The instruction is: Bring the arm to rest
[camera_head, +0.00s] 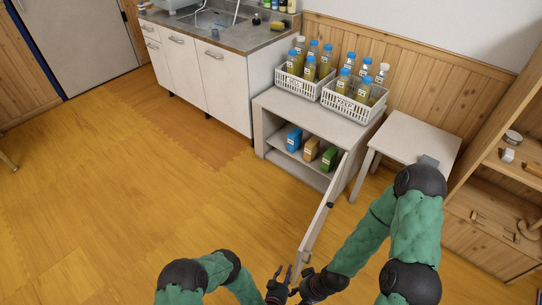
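My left arm comes in at the bottom, and its dark gripper (283,275) is low in the middle of the head view, with its fingers slightly apart and nothing seen between them. My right arm reaches down from the right. Its dark wrist end (322,285) is beside the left gripper, close to the lower end of the open cabinet door (322,222). The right fingers are too small and overlapped to make out. I cannot tell whether either hand touches the door.
The low cabinet (262,130) holds blue, tan and green boxes. Two white baskets (340,102) of bottles and jars stand on top. A small table (415,135) and wooden shelf (505,205) are to the right, a sink counter (210,85) behind. The left floor (100,200) is clear.

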